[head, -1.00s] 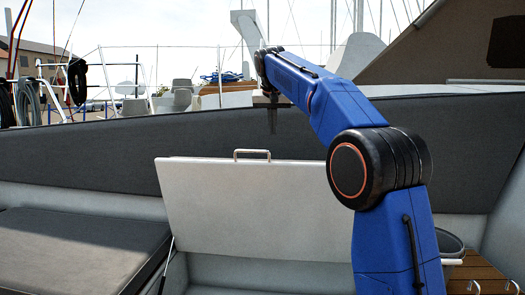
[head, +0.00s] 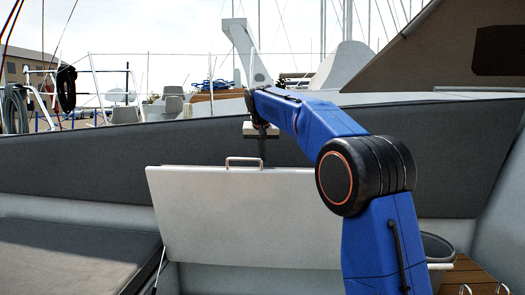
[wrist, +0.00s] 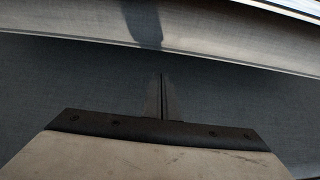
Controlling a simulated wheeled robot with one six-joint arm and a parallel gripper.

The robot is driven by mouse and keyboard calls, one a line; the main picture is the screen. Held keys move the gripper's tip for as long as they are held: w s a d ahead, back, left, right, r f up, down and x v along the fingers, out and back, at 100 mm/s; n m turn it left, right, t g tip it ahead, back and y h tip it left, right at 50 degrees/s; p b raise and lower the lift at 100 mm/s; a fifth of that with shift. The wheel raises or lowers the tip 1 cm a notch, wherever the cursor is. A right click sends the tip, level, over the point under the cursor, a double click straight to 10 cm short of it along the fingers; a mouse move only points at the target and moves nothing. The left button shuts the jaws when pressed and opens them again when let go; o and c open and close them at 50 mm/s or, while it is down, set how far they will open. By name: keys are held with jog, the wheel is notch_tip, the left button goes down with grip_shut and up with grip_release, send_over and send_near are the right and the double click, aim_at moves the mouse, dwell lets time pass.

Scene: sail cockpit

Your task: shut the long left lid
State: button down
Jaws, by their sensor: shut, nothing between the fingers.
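The long lid (head: 245,220) is a pale panel that stands raised, its broad face towards the head camera. A metal handle (head: 243,160) is at its top edge. My gripper (head: 262,154) points down at the lid's top edge, just right of the handle. Its fingertips seem to pass behind the lid, and the edge hides their ends in the head view. In the wrist view my gripper (wrist: 161,95) is shut and empty in front of dark grey cloth. I cannot tell whether it touches the lid.
A dark padded backrest (head: 75,165) runs behind the lid. A dark seat cushion (head: 70,255) lies at the lower left. A grey bucket (head: 437,247) stands at the right, partly hidden by my arm, near wooden slats (head: 465,275). A thin strut (head: 158,268) is at the lid's lower left.

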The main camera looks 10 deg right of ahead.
jog(key=shift+s+a+f, duration=0.15)
jog(key=shift+s+f, duration=0.05)
jog(key=shift+s, duration=0.25)
jog(key=shift+s+a+f, duration=0.15)
jog(key=shift+s+f, duration=0.05)
jog(key=shift+s, duration=0.25)
